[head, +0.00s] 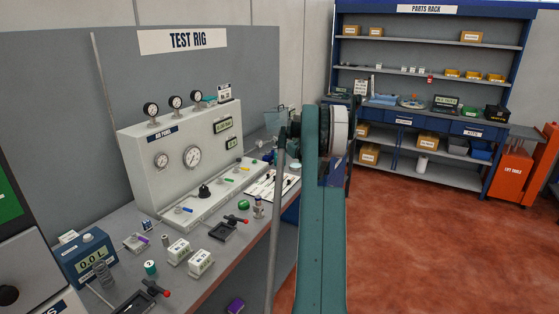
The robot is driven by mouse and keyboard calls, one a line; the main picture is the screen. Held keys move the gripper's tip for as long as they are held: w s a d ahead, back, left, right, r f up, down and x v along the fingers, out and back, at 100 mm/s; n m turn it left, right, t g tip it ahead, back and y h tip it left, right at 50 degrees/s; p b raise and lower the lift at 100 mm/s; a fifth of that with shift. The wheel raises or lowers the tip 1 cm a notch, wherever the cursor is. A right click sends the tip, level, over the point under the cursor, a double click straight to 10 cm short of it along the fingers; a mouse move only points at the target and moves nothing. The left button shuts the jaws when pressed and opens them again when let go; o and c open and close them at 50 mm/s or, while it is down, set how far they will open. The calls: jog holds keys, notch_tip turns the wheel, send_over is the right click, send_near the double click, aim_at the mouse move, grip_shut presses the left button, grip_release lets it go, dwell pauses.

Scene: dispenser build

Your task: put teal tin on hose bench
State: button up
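A small teal cylinder with a pale label (150,267), which looks like the teal tin, stands upright near the front of the bench (215,270) under the TEST RIG sign. A second small teal item (209,99) lies on top of the gauge panel; its shape is hard to tell. No surface in view carries a readable hose bench label, so I cannot tell which one it is. My teal arm rises through the middle of the view and hides part of the bench's right end. My gripper's fingers do not show.
The grey gauge panel (195,160) stands at the bench's back. The parts rack (425,120) and orange cabinet (512,176) stand at right. The red floor (430,255) before them is clear.

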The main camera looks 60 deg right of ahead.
send_near(280, 151)
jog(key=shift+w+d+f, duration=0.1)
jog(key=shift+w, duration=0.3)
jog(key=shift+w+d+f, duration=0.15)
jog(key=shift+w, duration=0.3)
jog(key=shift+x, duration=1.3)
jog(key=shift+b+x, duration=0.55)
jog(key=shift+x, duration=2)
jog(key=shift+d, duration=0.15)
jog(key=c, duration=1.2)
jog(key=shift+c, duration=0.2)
